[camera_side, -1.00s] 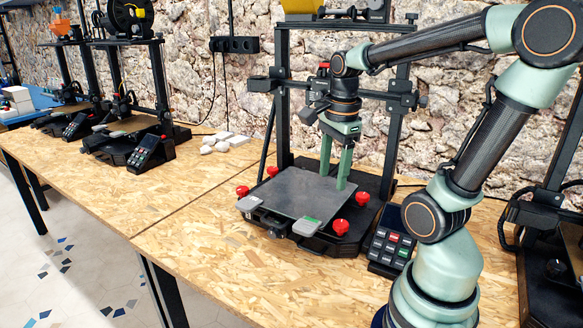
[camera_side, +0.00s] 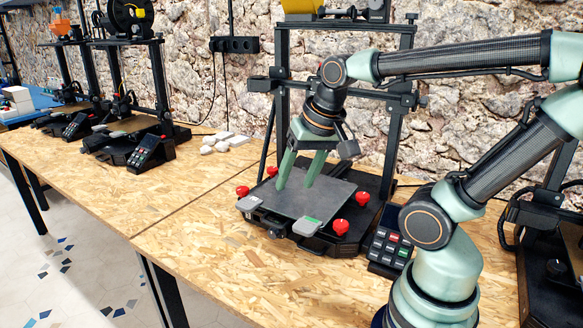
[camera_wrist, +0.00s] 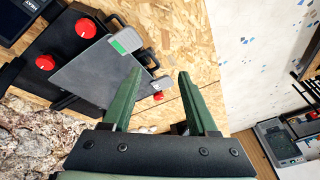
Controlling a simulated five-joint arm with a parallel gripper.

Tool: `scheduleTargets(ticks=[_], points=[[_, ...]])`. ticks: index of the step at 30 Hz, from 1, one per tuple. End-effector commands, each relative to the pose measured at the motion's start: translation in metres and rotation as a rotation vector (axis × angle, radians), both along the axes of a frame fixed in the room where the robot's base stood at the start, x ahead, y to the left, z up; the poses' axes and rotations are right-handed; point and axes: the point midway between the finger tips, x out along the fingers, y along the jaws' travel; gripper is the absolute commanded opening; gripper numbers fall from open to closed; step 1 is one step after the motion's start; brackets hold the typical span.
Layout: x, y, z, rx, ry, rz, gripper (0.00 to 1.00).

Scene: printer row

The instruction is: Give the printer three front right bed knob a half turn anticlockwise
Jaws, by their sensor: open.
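The printer in front of me, third from the left, has a grey bed plate (camera_side: 325,200) with red knobs around it. The knob at its front right (camera_side: 340,227) stands beside the right front tab; in the wrist view that knob (camera_wrist: 86,28) shows a white mark, near the green label. My gripper (camera_side: 293,187) is open and empty, tilted, with its fingers over the left-middle of the plate, left of that knob. In the wrist view my gripper (camera_wrist: 158,74) points towards the bed's front edge. I cannot tell whether the fingertips touch the plate.
Other red knobs are at the back right (camera_side: 362,198), front left (camera_side: 242,191) and back left (camera_side: 272,171). A keypad box (camera_side: 390,245) stands right of the printer. The printer's frame rises behind the bed. The table in front (camera_side: 210,255) is clear.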

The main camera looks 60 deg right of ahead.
Motion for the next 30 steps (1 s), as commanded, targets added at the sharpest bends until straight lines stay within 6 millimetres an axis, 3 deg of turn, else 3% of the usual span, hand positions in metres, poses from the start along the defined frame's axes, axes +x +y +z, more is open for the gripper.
scheduleTargets(ticks=[14, 30], points=[[0.006, 0.040, 0.007, -0.210, -0.106, 0.575, 0.59], [0.067, 0.007, 0.020, -0.221, -0.052, 0.529, 0.59]])
